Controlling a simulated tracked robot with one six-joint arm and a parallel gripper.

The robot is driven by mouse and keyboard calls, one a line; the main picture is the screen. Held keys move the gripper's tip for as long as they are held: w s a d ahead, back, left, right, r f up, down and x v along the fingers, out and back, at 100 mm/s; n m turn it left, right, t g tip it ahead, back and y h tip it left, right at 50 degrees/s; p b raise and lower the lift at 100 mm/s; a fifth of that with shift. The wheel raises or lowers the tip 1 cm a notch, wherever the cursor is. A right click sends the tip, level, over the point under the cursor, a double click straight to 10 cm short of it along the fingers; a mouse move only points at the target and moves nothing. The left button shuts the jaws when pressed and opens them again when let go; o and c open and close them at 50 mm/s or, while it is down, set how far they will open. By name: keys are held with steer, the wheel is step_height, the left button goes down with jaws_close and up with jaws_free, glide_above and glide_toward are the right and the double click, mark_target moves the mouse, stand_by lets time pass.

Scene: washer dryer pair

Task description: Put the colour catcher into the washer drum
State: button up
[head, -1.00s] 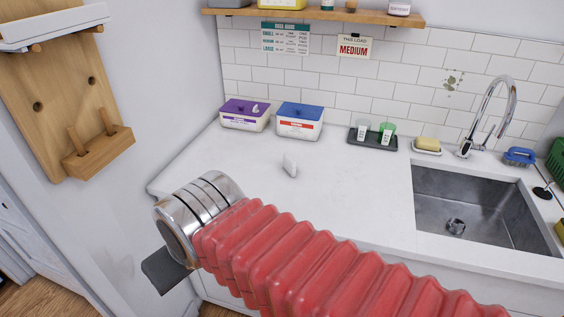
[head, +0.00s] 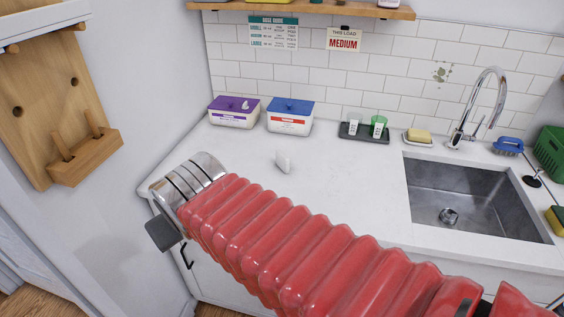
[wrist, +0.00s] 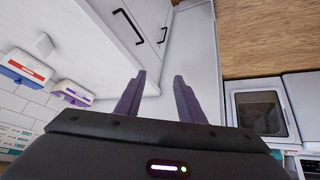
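A small white upright piece (head: 283,161) stands on the counter; it also shows in the wrist view (wrist: 42,45). I cannot tell whether it is the colour catcher. Behind it are a purple-lidded box (head: 234,112) with a white bit on its lid and a blue-lidded box (head: 290,117). My gripper (wrist: 160,75) is open, with nothing between its two fingers, and points away from the counter top.
The counter (head: 345,185) is clear around the white piece. A wooden peg board (head: 50,90) hangs at the left. Cupboards with black handles (wrist: 129,26) are below the counter.

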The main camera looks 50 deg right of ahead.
steer(key=w+d+m+t+h, duration=0.1)
steer(key=w+d+h, duration=0.2)
steer(key=d, duration=1)
steer(key=w+d+m+t+h, duration=0.2)
steer(key=w+d+h, duration=0.1)
steer(key=d, duration=1.1)
steer(key=t+y, duration=0.3)
glide_toward(283, 156)
steer(key=s+r, duration=0.1)
steer(key=s, duration=0.1)
steer(key=shift+s+a, duration=0.15)
steer(key=shift+a, duration=0.3)
steer(key=x, duration=0.8)
steer(key=shift+w+d+f, duration=0.1)
steer(key=shift+w, duration=0.2)
steer(key=shift+d, duration=0.1)
